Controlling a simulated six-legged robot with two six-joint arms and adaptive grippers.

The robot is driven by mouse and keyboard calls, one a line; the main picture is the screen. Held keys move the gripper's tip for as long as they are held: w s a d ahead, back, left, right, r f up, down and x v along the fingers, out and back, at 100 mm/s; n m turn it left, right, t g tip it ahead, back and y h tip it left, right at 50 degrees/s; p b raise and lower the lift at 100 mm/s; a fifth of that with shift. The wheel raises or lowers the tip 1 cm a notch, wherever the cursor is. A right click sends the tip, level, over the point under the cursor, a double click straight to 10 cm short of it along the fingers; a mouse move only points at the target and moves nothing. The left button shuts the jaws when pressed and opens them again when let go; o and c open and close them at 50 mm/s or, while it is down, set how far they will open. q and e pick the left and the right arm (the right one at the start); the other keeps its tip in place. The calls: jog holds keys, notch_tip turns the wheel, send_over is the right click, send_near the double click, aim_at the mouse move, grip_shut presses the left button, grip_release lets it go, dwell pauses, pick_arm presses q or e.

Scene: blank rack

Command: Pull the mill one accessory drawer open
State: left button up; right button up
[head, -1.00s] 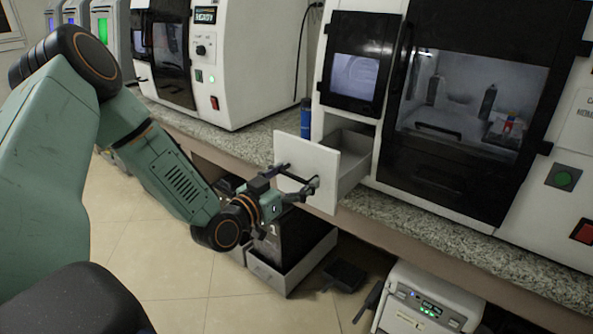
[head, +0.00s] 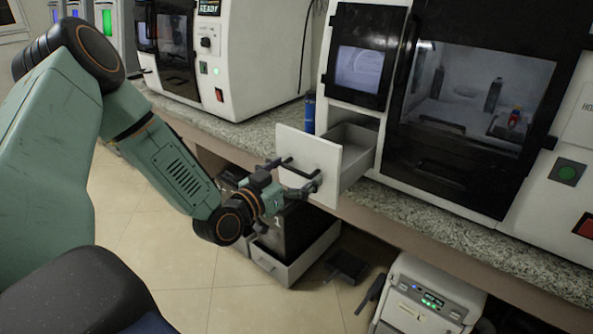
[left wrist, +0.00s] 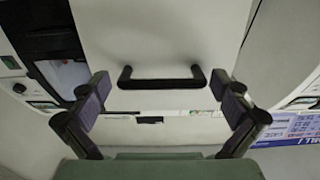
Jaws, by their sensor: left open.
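The accessory drawer (head: 353,165) of the right-hand white mill stands out from its housing, its open top showing in the head view. Its plain white front panel (head: 308,150) faces my left gripper (head: 296,180), which is close in front of it. In the left wrist view the black bar handle (left wrist: 162,79) on the panel lies between the two spread fingers of my left gripper (left wrist: 164,95). A gap shows on each side of the handle, so the fingers are not closed on it. My right gripper is not in view.
The mill (head: 360,25) stands on a speckled counter (head: 440,226), with a second white machine (head: 245,60) to its left. A blue cylinder (head: 308,110) stands behind the drawer panel. Below are an open grey bin (head: 285,275) and a white unit (head: 420,300).

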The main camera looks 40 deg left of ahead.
aim_at(295, 134)
pick_arm(q)
jog(key=shift+a+r, duration=0.1)
jog(key=shift+r, duration=0.35)
notch_tip(295, 134, up, 8)
jog(key=shift+r, duration=0.55)
dwell(0.4)
jog(key=shift+f, duration=0.1)
jog(key=shift+f, duration=4.9)
jog(key=shift+d+f, duration=0.1)
jog(key=shift+d, duration=0.1)
